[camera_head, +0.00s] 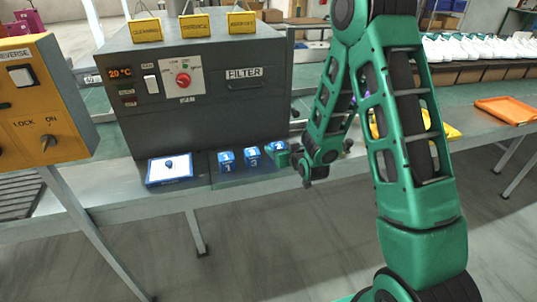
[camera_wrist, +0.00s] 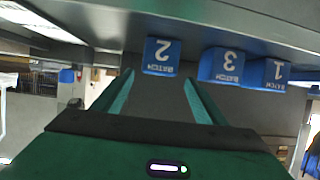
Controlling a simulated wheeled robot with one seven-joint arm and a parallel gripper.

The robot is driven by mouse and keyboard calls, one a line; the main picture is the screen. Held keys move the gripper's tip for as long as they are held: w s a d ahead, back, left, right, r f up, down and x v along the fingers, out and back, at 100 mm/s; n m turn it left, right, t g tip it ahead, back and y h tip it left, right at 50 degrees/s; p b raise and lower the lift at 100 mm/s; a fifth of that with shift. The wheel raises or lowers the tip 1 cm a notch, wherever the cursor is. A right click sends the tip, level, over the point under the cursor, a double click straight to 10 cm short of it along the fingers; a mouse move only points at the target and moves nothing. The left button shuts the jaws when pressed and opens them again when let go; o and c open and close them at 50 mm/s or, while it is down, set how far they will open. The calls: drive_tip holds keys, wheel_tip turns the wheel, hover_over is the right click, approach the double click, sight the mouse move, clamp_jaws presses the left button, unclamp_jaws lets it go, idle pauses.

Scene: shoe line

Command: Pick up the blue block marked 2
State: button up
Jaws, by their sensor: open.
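The blue block marked 2 (camera_head: 280,147) stands at the right end of a short row on the grey bench, partly covered by my gripper in the head view. In the upside-down wrist view, the block marked 2 (camera_wrist: 160,56) is centred ahead of my gripper (camera_wrist: 159,78), its lower edge in line with the gap between the two green fingertips. My gripper (camera_head: 287,155) is open, with its fingers pointing at this block. I cannot tell how far the fingertips reach along its sides.
Blue blocks marked 3 (camera_head: 252,156) and 1 (camera_head: 226,160) stand to the left. The grey filter machine (camera_head: 205,95) rises behind the row. An orange tray (camera_head: 508,110) lies far right.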

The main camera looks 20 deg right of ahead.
sight(278, 145)
drive_tip(key=shift+x, duration=2.4)
drive_tip(key=shift+d, duration=0.2)
drive_tip(key=c, duration=1.2)
